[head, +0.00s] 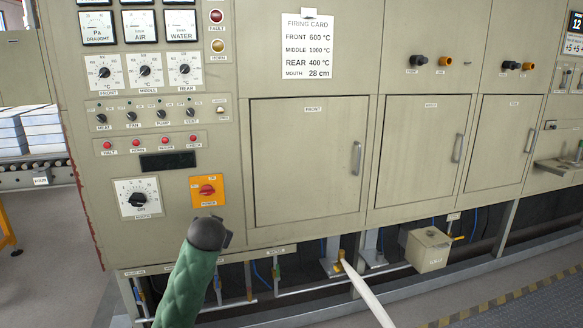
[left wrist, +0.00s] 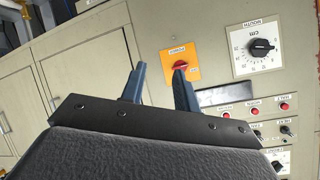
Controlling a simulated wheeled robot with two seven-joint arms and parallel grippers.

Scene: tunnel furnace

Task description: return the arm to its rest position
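My left arm rises from the bottom of the head view in a green sleeve, ending in a dark wrist (head: 208,233) just below the orange switch plate. Its fingers are hidden there. In the left wrist view my left gripper (left wrist: 159,69) has two blue-grey fingers standing apart with nothing between them. One fingertip overlaps the lower part of the red rotary knob (left wrist: 181,66) on the orange plate (left wrist: 165,57); I cannot tell whether it touches. The red knob also shows in the head view (head: 207,190). My right gripper is in neither view.
The beige furnace panel has gauges, dials and a mouth dial (head: 138,199). A front door (head: 305,165) with a handle stands to the right. A pale rod (head: 365,292) and a beige box (head: 428,249) are low down. Open floor (head: 480,285) lies at lower right.

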